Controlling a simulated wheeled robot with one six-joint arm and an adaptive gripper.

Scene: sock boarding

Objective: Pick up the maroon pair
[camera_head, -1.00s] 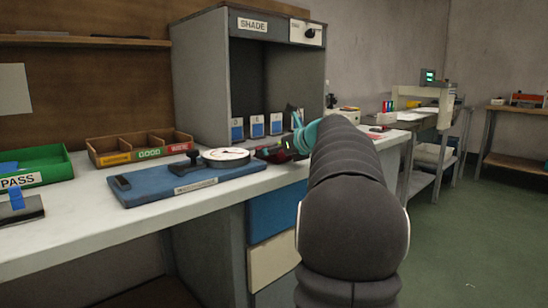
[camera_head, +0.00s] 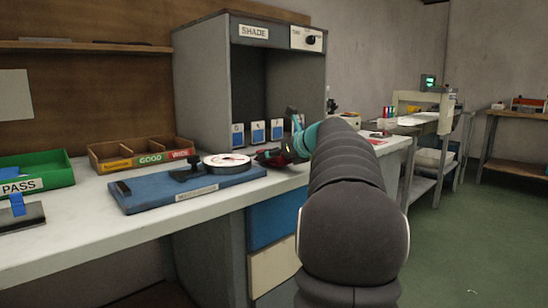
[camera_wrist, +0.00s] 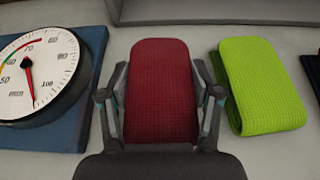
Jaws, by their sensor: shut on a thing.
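The maroon pair (camera_wrist: 161,88) is a folded, ribbed bundle in the middle of the wrist view. It lies between the two fingers of my gripper (camera_wrist: 161,105), and the fingers are shut on its two sides. In the head view the maroon pair (camera_head: 270,157) is a small dark red shape at the bench's front edge, partly covered by my gripper (camera_head: 290,148). From these views I cannot tell whether the pair touches the bench.
A lime green folded pair (camera_wrist: 262,84) lies just right of the maroon one. A dial gauge (camera_wrist: 40,75) on a blue board (camera_head: 140,190) is to the left. The grey SHADE booth (camera_head: 205,80) stands behind. A sorting tray (camera_head: 140,153) and green PASS tray (camera_head: 40,168) are further left.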

